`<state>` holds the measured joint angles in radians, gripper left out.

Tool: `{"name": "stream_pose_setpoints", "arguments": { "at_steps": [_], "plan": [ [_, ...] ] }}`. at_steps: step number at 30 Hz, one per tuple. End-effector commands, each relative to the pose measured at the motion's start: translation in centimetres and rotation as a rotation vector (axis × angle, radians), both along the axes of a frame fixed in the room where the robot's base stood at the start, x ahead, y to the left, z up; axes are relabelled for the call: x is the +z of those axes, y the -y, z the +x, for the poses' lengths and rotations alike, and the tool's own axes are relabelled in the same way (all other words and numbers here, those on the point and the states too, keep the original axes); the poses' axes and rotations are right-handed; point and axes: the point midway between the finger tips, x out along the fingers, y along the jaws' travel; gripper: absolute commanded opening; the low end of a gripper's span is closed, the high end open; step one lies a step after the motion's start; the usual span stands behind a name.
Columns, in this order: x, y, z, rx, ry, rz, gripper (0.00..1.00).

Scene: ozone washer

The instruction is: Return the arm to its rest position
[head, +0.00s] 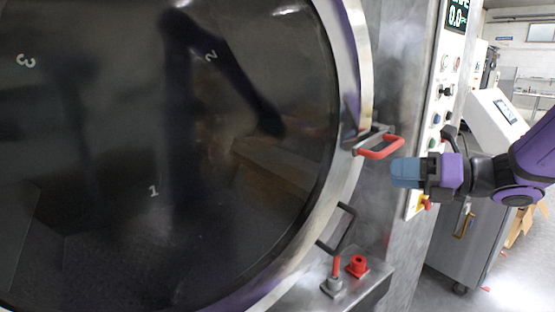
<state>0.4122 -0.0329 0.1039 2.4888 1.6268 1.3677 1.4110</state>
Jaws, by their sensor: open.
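My gripper (406,173) is at the right of the head view, at the end of my purple and black arm. Its blue-grey fingers point left, and no object shows between them. The red handle (381,147) on the washer's door rim is just up and left of the fingertips. The gripper looks apart from it, though depth is hard to judge. The large round dark door (150,160) fills the left and middle, with the numbers 1, 2 and 3 on its glass. It looks shut against the machine.
A control panel (437,115) with buttons and a display stands behind my gripper. Red fittings (357,266) stand on a metal ledge below. A grey cabinet (462,245) and a white machine (497,120) stand at the right.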

Motion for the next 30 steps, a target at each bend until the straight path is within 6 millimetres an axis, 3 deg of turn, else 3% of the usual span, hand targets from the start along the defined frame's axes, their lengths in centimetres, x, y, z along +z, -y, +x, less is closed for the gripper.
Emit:
{"name": "stream_pose_setpoints", "arguments": {
  "at_steps": [3, 7, 11, 15, 24, 30],
  "plan": [
    [-0.1, -2.5, -4.2, 0.206, 0.209, -0.293, 0.44],
    [-0.8, -3.4, -8.3, 0.442, 0.455, -0.594, 0.44],
    [-1.4, -3.0, -11.9, 0.700, 0.720, -0.875, 0.44],
    [-1.6, -1.3, -14.8, 0.997, 1.010, -1.155, 0.44],
    [0.1, 3.8, -18.2, 1.658, 1.533, -1.628, 0.44],
    [1.3, 5.5, -18.7, 1.907, 1.663, -1.749, 0.44]
  ]
}}
